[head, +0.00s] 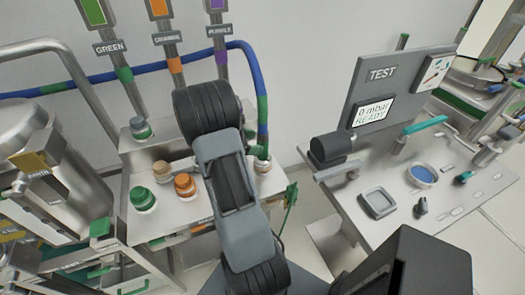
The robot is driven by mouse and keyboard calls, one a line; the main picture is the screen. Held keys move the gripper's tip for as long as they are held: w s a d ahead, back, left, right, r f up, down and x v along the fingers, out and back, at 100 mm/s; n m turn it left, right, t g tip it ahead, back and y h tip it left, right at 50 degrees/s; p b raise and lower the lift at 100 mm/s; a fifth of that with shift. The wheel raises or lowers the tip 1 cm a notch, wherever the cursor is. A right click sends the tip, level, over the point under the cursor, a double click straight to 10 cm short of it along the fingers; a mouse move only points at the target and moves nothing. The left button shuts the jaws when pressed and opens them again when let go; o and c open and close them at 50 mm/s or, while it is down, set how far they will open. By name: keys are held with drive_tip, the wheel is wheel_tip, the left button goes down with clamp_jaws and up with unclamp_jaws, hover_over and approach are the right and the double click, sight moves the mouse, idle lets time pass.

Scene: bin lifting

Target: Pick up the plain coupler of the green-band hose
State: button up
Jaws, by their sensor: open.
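I cannot tell whether this fitting is the plain coupler. My arm reaches up across the middle of the view and covers part of the stand. My gripper does not show.
Posts labelled GREEN (110,47), ORANGE and PURPLE rise behind. Floor shows between stand and bench.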

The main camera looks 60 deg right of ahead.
sight(263, 143)
drive_tip(key=shift+p+x, duration=0.4)
drive_tip(key=shift+x, duration=1.55)
drive_tip(key=c, duration=1.3)
drive_tip(key=shift+o, duration=0.2)
drive_tip(key=shift+w+d+r, duration=0.1)
drive_tip(key=shift+r, duration=0.1)
drive_tip(key=shift+r, duration=0.3)
wheel_tip(263, 143, up, 2)
drive_tip(key=shift+r+b, duration=0.1)
drive_tip(key=shift+b, duration=0.45)
drive_tip(key=w+a+r+b, duration=0.2)
drive_tip(key=w+a+r, duration=0.1)
drive_tip(key=a+r, duration=0.7)
drive_tip(key=a, duration=0.3)
drive_tip(key=shift+a, duration=0.35)
drive_tip(key=shift+w, duration=0.15)
